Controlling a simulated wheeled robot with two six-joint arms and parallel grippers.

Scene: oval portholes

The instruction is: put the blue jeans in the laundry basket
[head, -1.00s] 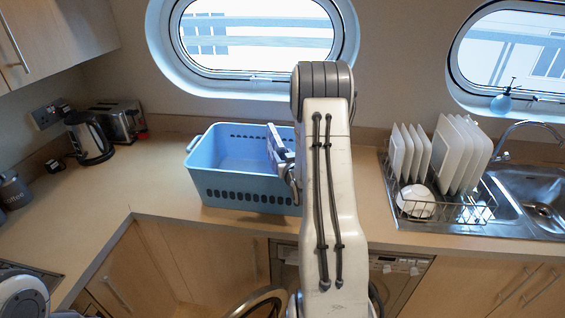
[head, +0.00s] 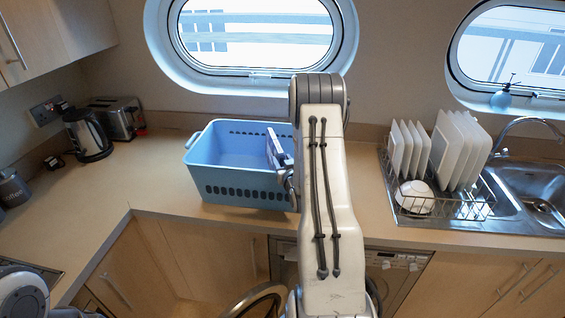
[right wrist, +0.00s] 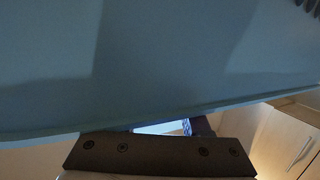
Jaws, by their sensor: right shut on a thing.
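The light-blue laundry basket (head: 240,187) stands upright on the counter, its open top showing an empty-looking blue inside. My right gripper (head: 279,158) is at the basket's right end, one pale finger showing inside the rim and the rest largely hidden by my arm. It is shut on the basket's right end. In the right wrist view the basket wall (right wrist: 150,70) fills most of the picture, close above the dark gripper bar. I see no blue jeans. My left gripper is out of view; only part of my left arm shows at lower left.
A washing machine (head: 398,280) is under the counter, with a round door (head: 258,300) standing open in front. A dish rack (head: 460,207) with plates and a bowl is to the right, beside the sink (head: 535,190). A kettle (head: 88,135) and toaster (head: 115,118) stand at left. The counter (head: 155,180) left of the basket is clear.

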